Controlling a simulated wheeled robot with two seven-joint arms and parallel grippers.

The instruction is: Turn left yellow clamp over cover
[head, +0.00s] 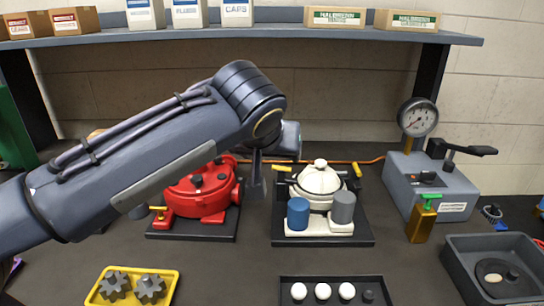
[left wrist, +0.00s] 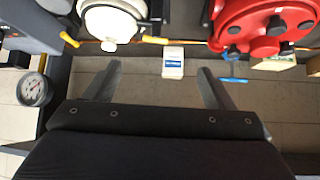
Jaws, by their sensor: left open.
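A white round cover (head: 320,178) sits on a motor on a black base plate. A yellow-ended clamp (head: 283,168) stands at its back left and another yellow clamp (head: 356,170) at its back right. Both seem beside the cover, not across it. In the left wrist view the cover (left wrist: 112,22) is at the upper left, with the left clamp (left wrist: 154,40) beside it. My left gripper (head: 257,178) hangs just left of that clamp, between the white cover and a red motor. In the wrist view its fingers (left wrist: 157,85) are apart and empty. My right gripper is not in view.
The red motor (head: 205,195) stands close left, partly behind my left arm. Blue and grey cylinders (head: 298,214) stand before the cover. A gauge box (head: 430,185) and a gold bottle (head: 421,220) are right; a yellow gear tray (head: 130,273) and a black tray (head: 335,280) are in front.

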